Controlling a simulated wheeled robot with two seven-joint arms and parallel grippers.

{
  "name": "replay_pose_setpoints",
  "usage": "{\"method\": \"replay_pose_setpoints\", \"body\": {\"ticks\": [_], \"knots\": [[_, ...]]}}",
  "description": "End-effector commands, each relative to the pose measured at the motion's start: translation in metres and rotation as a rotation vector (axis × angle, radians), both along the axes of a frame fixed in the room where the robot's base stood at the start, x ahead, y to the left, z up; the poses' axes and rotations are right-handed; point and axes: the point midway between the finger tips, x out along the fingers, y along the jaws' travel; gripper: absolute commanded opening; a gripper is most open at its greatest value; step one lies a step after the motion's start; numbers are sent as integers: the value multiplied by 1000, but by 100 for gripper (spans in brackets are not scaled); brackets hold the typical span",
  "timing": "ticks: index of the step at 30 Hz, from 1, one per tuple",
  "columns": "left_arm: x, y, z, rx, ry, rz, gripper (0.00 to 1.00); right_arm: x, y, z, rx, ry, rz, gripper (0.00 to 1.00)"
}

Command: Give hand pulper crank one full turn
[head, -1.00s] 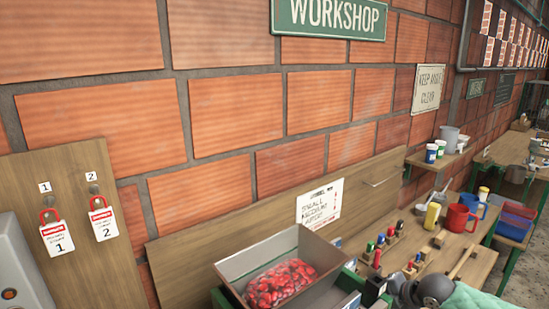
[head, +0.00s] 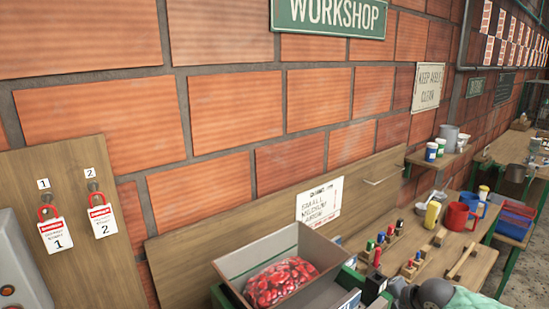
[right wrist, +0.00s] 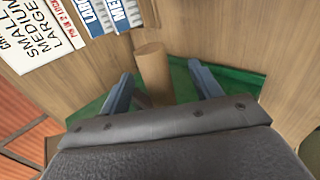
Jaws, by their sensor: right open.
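The pulper's open hopper (head: 262,252) stands at the bottom middle of the head view, with red coffee cherries (head: 281,282) inside. In the right wrist view, an upright round wooden handle (right wrist: 153,76), which looks like the crank grip, stands between the two fingers of my right gripper (right wrist: 161,74). The fingers are apart, one on each side of the handle, with visible gaps. The crank arm below the handle is mostly hidden by my gripper. My left gripper is in neither view.
A green surface (right wrist: 240,84) lies below my right gripper, beside wooden panels. A bench (head: 470,262) to the right holds red and blue mugs (head: 457,218), markers and a mallet (head: 462,262). Two tagged padlocks (head: 54,234) hang on a board at the left.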

Motion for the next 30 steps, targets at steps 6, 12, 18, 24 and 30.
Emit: {"method": "replay_pose_setpoints", "body": {"ticks": [6,12,18,24,30], "knots": [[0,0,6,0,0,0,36,-4,-4,8,-1,0,-1,64],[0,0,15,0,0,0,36,-14,-11,18,-1,1,0,64],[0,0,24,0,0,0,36,-23,-18,30,0,0,0,64],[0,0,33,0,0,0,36,-32,-26,41,-1,1,0,64],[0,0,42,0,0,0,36,-42,-33,52,-1,1,0,64]]}}
